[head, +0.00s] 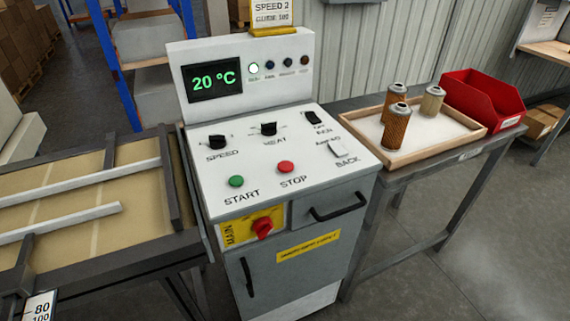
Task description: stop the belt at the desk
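The control desk (270,180) stands in the middle of the head view. On its sloped top are a green START button (236,181) and, to its right, a red STOP button (285,168). Behind them are the SPEED knob (217,142) and the HEAT knob (268,129). The display (212,79) reads 20 °C in green. The leftmost lamp (254,68) beside it looks lit white. The belt (70,200) is at the left; I cannot tell whether it is running. Neither of my grippers shows.
A wooden tray (393,164) with three filter cartridges (396,127) and a red bin (484,97) stand on a table at the right. A yellow panel with a red MAIN switch (263,227) and a black handle (338,206) are on the desk's front. Floor shows at the right.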

